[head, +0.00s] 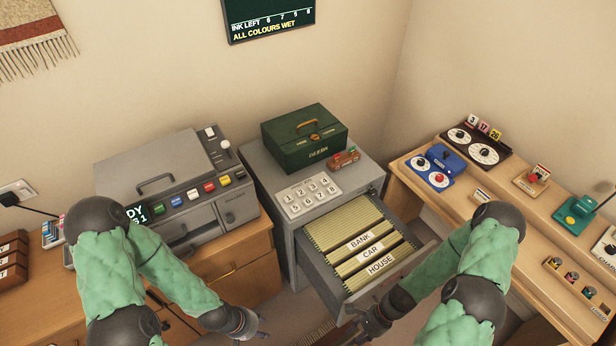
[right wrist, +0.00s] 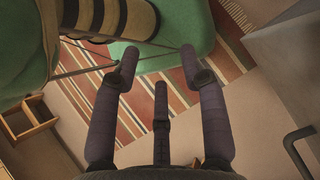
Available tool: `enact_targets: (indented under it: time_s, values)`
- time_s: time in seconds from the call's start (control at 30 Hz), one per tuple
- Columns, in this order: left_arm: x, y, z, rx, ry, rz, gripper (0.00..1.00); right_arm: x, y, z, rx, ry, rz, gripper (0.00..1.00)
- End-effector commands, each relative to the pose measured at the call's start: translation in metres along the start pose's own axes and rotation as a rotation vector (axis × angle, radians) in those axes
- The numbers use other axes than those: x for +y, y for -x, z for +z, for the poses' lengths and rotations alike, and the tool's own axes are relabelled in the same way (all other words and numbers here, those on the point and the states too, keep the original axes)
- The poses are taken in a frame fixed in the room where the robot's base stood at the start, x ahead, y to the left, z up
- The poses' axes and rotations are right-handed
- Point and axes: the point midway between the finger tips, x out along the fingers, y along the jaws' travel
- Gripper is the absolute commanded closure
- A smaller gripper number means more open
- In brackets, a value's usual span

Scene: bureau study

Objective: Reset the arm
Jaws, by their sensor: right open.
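My left arm comes in from the left in the head view. Its dark gripper (head: 258,328) hangs low in front of the wooden desk, at the bottom of the picture; its fingers are too small to tell their opening. My right gripper (right wrist: 158,60) is open in the right wrist view, with nothing between its fingers and the floor rug beyond them. In the head view my right arm reaches down beside the open file drawer (head: 338,286), and its gripper is low by the drawer's front.
A grey machine (head: 170,185) stands left; a wooden desk (head: 425,185) with devices stands right.

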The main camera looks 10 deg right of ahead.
Motion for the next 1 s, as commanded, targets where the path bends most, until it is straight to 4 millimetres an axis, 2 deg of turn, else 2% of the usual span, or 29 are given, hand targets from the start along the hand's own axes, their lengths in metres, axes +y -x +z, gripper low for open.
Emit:
enact_targets:
  time_s: [0.03, 0.2, 0.5, 1.0]
  values:
    - [0.0, 0.0, 0.0, 0.0, 0.0, 0.0, 0.6, -0.006, -0.001, 0.012, 0.052, 0.156, 0.012, 0.57]
    - [0.0, 0.0, 0.0, 0.0, 0.0, 0.0, 0.6, -0.025, 0.0, 0.041, 0.189, 0.6, 0.021, 0.57]
    - [0.0, 0.0, 0.0, 0.0, 0.0, 0.0, 0.6, -0.05, 0.004, 0.093, 0.334, 1.168, 0.0, 0.57]
    - [-0.029, -0.08, -0.003, 0.0, 0.0, 0.0, 0.6, -0.075, -0.059, 0.059, 0.36, 1.238, -0.004, 0.57]
